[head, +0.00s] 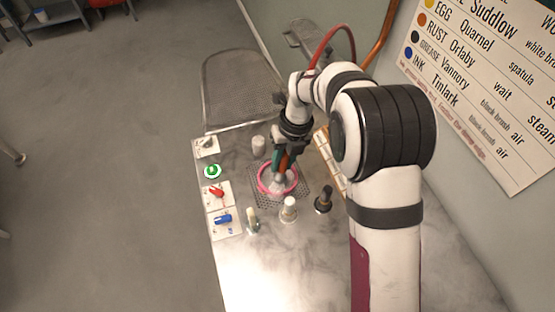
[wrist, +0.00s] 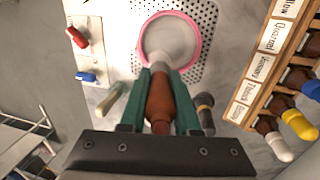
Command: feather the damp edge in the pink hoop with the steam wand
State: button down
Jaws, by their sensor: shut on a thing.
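The pink hoop (head: 267,190) lies on the perforated plate of the table, around pale cloth. In the wrist view the hoop (wrist: 199,52) is ahead of my gripper (wrist: 160,88). The head overlaps the hoop's near rim in the wrist view; contact with the cloth cannot be told. No damp edge is discernible.
A pale-tipped tool (head: 252,222), a white-topped one (head: 289,208) and a dark one (head: 323,200) stand near the hoop. A labelled wooden rack (wrist: 272,62) holds several bottles on the right.

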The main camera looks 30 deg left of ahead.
jog(key=shift+w+d, duration=0.35)
jog(key=shift+d, duration=0.3)
jog(key=shift+r, duration=3.55)
